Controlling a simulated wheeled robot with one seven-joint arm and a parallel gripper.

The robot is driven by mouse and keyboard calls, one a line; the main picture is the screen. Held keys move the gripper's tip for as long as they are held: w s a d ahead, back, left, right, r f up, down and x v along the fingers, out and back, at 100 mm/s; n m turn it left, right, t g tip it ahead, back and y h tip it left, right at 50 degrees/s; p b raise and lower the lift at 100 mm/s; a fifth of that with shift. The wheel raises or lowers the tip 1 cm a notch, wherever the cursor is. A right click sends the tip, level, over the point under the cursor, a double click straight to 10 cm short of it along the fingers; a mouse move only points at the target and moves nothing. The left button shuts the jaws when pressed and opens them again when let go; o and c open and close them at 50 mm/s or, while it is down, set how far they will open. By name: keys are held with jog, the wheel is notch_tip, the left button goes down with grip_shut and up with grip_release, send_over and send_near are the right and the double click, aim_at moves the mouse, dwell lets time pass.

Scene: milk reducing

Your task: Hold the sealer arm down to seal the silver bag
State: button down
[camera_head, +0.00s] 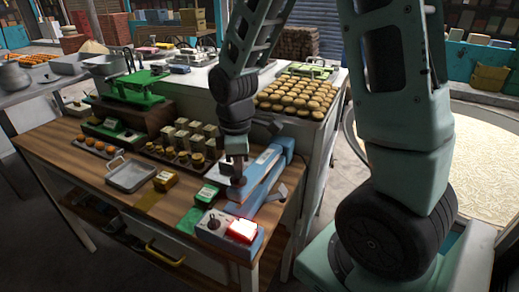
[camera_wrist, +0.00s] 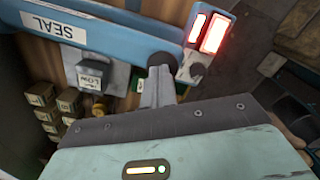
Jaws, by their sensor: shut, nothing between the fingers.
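The blue sealer (camera_head: 262,185) stands at the right end of the wooden table, with a red lamp (camera_head: 242,230) lit on its front box. Its long arm, marked SEAL, crosses the top of the wrist view (camera_wrist: 100,32). My gripper (camera_head: 238,181) is shut and empty, pointing down at the sealer arm. In the wrist view its fingertips (camera_wrist: 160,72) are at the arm's dark rounded end and appear to touch it. A silver-grey piece, seemingly the silver bag (camera_wrist: 85,72), shows beside the arm, partly hidden by it.
A grey tray (camera_head: 130,175) lies farther left. Several boxes and jars stand in rows behind. A tray of round baked goods (camera_head: 292,95) is on the counter behind.

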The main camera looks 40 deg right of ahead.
jog(key=shift+f, duration=0.1)
jog(key=shift+s+a+f+b, duration=0.1)
jog(key=shift+a+f+b, duration=0.05)
jog(key=shift+f+b, duration=0.4)
jog(key=shift+a+f+b, duration=0.15)
jog(key=shift+f+b, duration=0.15)
jog(key=shift+f, duration=0.45)
dwell(2.0)
notch_tip(320, 180, up, 15)
jog(key=p, duration=1.4)
dwell(0.5)
dwell(0.4)
